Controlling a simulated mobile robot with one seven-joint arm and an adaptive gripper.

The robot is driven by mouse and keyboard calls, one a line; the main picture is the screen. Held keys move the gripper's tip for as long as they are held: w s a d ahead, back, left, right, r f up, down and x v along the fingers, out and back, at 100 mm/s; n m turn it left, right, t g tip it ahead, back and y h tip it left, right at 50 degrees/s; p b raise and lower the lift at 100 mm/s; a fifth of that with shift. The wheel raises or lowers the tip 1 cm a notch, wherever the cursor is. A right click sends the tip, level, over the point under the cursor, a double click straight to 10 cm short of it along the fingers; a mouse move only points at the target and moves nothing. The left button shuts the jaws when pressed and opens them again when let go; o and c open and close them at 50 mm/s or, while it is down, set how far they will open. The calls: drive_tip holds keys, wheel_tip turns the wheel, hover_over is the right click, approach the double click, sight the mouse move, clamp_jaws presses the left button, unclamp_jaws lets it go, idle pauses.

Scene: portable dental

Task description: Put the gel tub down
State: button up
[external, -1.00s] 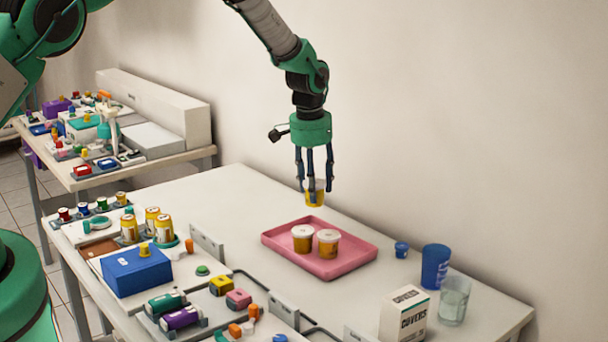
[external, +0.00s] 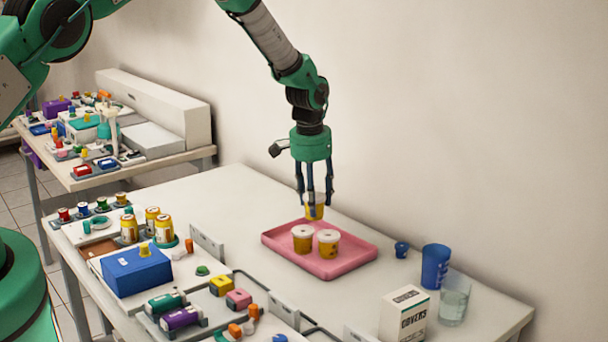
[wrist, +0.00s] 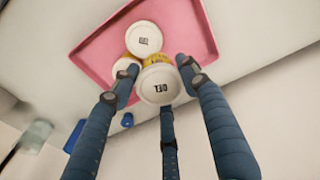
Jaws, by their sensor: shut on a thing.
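My gripper (external: 314,199) is shut on a yellow gel tub (external: 313,212), upright, over the back part of the pink tray (external: 276,240). In the wrist view the held tub's white lid (wrist: 160,85) with dark lettering sits between my three blue fingers. Two similar tubs with white lids, a left one (external: 303,239) and a right one (external: 328,243), stand close together in the tray.
Right of the tray are a small blue cup (external: 402,249), a larger blue cup (external: 435,266), a clear glass (external: 453,300) and a white covers box (external: 405,314). A blue box (external: 136,272) and several bottles crowd the left. The tray's right part is bare.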

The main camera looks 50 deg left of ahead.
drive_tip(key=shift+f+b, duration=0.4)
drive_tip(key=shift+f, duration=0.15)
drive_tip(key=o, duration=1.2)
drive_tip(key=shift+r, duration=0.1)
drive_tip(key=shift+r+p, duration=0.65)
drive_tip(key=r, duration=0.4)
drive_tip(key=s+r, duration=0.1)
drive_tip(key=r, duration=0.2)
drive_tip(key=r+b, duration=0.1)
drive_tip(key=r, duration=0.3)
drive_tip(key=shift+s+d+r, duration=0.15)
drive_tip(key=shift+r, duration=0.2)
